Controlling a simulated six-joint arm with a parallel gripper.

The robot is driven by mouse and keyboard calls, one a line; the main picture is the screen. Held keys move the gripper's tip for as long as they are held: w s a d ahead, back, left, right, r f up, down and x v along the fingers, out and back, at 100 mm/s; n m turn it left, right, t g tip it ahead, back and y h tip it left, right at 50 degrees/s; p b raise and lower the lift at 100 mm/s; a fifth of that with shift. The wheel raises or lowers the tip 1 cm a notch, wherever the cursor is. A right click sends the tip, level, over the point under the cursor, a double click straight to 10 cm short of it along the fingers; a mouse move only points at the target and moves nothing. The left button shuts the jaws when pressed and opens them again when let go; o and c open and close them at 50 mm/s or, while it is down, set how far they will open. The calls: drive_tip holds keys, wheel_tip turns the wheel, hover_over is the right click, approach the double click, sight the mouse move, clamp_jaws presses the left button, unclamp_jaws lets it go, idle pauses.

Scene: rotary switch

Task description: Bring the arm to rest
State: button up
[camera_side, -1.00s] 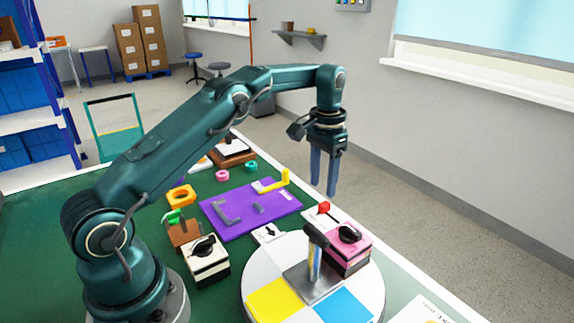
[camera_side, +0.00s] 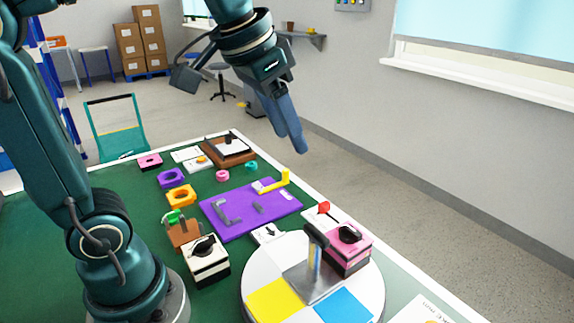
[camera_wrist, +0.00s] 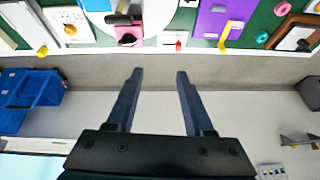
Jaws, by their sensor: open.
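My gripper (camera_side: 290,128) hangs high above the far right edge of the green table (camera_side: 40,235) in the side view, its fingers tilted down and to the right. It touches nothing. In the wrist view my gripper (camera_wrist: 157,76) is open, with two blue-grey fingers apart and nothing between them. Two boxes with black rotary knobs stand on the table: a white one (camera_side: 209,268) at the front and a pink one (camera_side: 346,257) beside the turntable. The pink box also shows at the top of the wrist view (camera_wrist: 129,38).
A round turntable (camera_side: 262,262) with coloured sectors carries an upright post with a dark top (camera_side: 315,237). A purple board (camera_side: 232,222), yellow and purple rings and a brown tray (camera_side: 228,160) lie farther back. The air around my gripper is free.

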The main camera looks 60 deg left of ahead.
drive_tip(key=s+d+f, duration=0.1)
drive_tip(key=s+f, duration=0.7)
drive_tip(key=s, duration=0.1)
drive_tip(key=shift+s+d+f+n+t, duration=0.15)
drive_tip(key=shift+s+f+n+t, duration=0.15)
drive_tip(key=shift+s+f+n, duration=0.1)
idle(0.6)
drive_tip(key=shift+o, duration=0.3)
